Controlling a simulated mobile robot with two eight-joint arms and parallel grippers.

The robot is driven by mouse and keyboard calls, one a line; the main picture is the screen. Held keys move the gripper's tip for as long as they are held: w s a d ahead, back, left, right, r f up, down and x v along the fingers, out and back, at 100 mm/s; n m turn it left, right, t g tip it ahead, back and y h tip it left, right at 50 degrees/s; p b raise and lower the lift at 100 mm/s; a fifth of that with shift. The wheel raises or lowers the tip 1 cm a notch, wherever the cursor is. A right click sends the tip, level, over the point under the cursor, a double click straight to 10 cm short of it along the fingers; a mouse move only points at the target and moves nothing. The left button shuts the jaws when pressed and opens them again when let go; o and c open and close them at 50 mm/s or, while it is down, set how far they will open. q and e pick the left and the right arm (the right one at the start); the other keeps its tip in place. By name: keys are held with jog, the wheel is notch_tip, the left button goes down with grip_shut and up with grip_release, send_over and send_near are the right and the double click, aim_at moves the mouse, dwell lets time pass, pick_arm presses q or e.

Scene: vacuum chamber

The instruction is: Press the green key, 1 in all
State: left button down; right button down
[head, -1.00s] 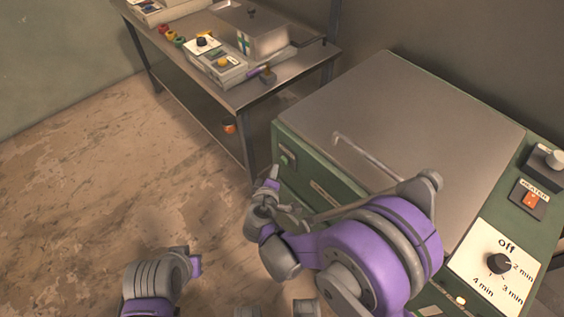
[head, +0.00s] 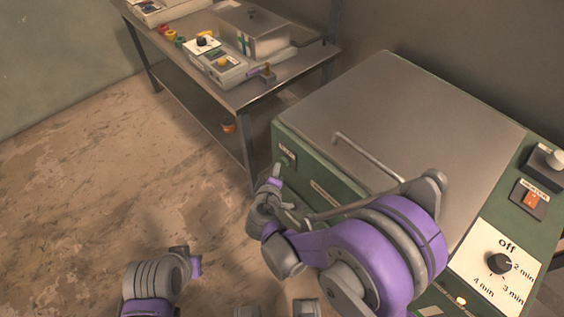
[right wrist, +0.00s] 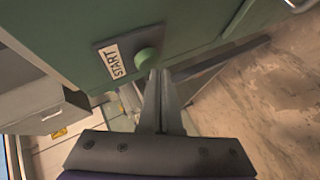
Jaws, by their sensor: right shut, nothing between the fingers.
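The green key (right wrist: 149,60) is a round button beside a START label on the green front of the big machine. It also shows small in the head view (head: 289,158), partly behind my fingertips. My right gripper (right wrist: 160,72) is shut and empty, its fingers together. Its tips overlap the lower edge of the key in the right wrist view; I cannot tell whether they touch it. In the head view my right gripper (head: 277,171) is at the machine's left front. Part of my left arm shows at the lower left of the head view; its fingers do not show.
The machine's flat lid (head: 410,100) has a bar handle (head: 365,155). A timer dial (head: 499,263) and an orange heater switch (head: 530,199) are on its right side. A metal table (head: 265,92) with devices stands behind. The floor at left is clear.

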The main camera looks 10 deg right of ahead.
jog(key=shift+w+d, duration=0.3)
jog(key=shift+d, duration=0.1)
dwell(0.5)
jog(key=shift+s+a, duration=0.1)
jog(key=shift+a, duration=0.05)
jog(key=shift+s+a, duration=0.45)
jog(key=shift+a, duration=0.1)
dwell(0.3)
jog(key=shift+s+a+b, duration=0.2)
jog(key=shift+s+a, duration=0.55)
jog(key=shift+a, duration=0.3)
jog(key=shift+s+a+b, duration=0.15)
jog(key=shift+s+a, duration=0.55)
jog(key=shift+a, duration=0.3)
